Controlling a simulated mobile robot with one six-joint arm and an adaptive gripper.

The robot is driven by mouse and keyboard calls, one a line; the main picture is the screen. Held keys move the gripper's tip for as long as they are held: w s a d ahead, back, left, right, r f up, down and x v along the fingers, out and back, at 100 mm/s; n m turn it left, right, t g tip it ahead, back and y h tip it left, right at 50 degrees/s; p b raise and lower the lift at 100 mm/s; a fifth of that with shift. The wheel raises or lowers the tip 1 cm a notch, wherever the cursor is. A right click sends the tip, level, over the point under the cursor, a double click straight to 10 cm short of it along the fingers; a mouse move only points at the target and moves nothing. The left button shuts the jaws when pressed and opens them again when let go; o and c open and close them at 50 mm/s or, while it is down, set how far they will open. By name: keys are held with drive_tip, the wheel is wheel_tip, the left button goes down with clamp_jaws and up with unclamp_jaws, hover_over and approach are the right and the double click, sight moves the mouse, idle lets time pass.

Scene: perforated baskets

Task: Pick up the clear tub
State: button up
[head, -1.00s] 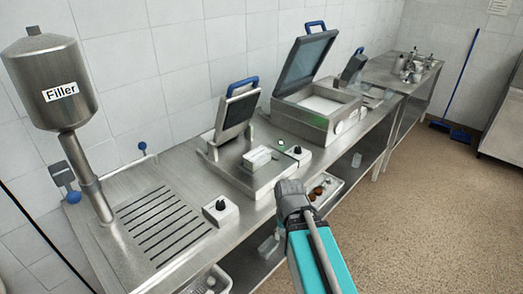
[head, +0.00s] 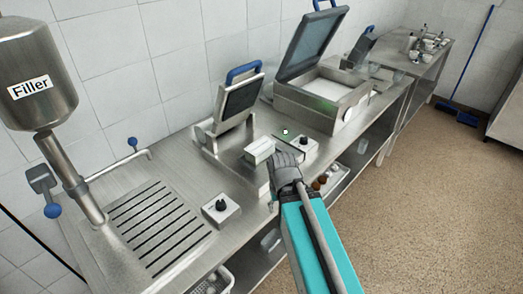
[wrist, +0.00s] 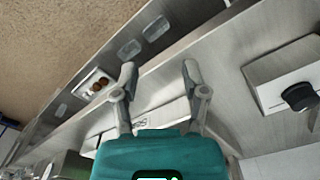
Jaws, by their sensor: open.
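A clear tub (head: 270,240) shows on the lower shelf under the counter in the head view, left of my arm. In the wrist view two pale clear tubs, one (wrist: 129,49) beside the other (wrist: 156,28), show on the shelf beyond the counter edge. I cannot tell which one the task means. Another clear container (head: 362,146) shows farther right in the head view. My gripper (wrist: 160,70) is open and empty, its two fingers apart over the counter's front edge. In the head view my gripper (head: 286,168) hides its own fingertips.
The steel counter (head: 180,172) carries a filler (head: 38,75), a control box (head: 221,208), a small press (head: 230,112) and a larger open-lidded machine (head: 320,100). A basket (head: 213,283) and a tray with brown items (head: 335,180) sit on the lower shelf.

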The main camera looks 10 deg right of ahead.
sight(260, 145)
drive_tip(key=o, duration=0.4)
drive_tip(key=shift+w+r, duration=0.15)
drive_tip(key=shift+w, duration=0.05)
drive_tip(key=shift+o, duration=1)
drive_tip(key=w+r+m+p, duration=0.3)
drive_tip(key=w+r+p, duration=0.1)
drive_tip(key=w, duration=0.5)
drive_tip(key=w+r+m+p, duration=0.3)
drive_tip(key=w+r+p, duration=0.2)
drive_tip(key=w, duration=0.4)
drive_tip(key=w+r+m+p, duration=0.4)
drive_tip(key=w+r+p, duration=0.1)
drive_tip(key=w, duration=0.5)
drive_tip(key=shift+a+r+p, duration=0.2)
drive_tip(key=shift+a+p, duration=0.15)
drive_tip(key=shift+a, duration=0.1)
drive_tip(key=shift+w+r+m, duration=0.15)
drive_tip(key=shift+w+m, duration=0.25)
drive_tip(key=shift+w, duration=0.05)
drive_tip(key=shift+f, duration=0.2)
wheel_tip(260, 145, down, 8)
drive_tip(key=b, duration=0.8)
drive_tip(key=shift+f, duration=0.15)
drive_tip(key=shift+s+d+f+b, duration=0.1)
drive_tip(key=shift+f+b, duration=2.5)
drive_tip(key=shift+b, duration=0.15)
